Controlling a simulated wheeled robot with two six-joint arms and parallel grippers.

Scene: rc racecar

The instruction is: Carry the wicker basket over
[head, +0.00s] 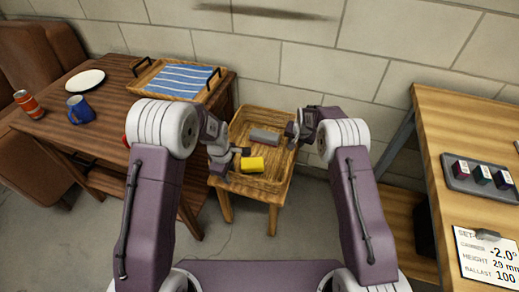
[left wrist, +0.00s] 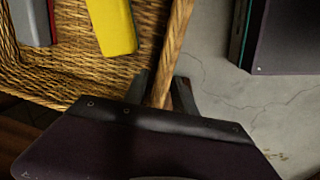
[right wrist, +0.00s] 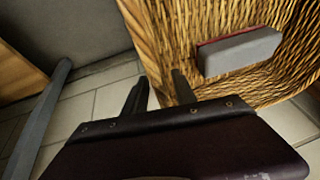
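The wicker basket (head: 229,178) stands on a small wooden stool (head: 248,199). It holds a yellow block (head: 253,164) and a grey block (head: 265,137). My left gripper (head: 241,152) is at the basket's near left part. In the left wrist view the basket's rim (left wrist: 177,35) runs between the two close-set fingers (left wrist: 161,90). My right gripper (head: 292,132) is at the basket's right side. In the right wrist view the rim (right wrist: 150,45) passes between its close-set fingers (right wrist: 160,92). The exact finger contact is partly hidden in both wrist views.
A light wooden workbench (head: 450,110) stands at right. A block wall is close behind the stool.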

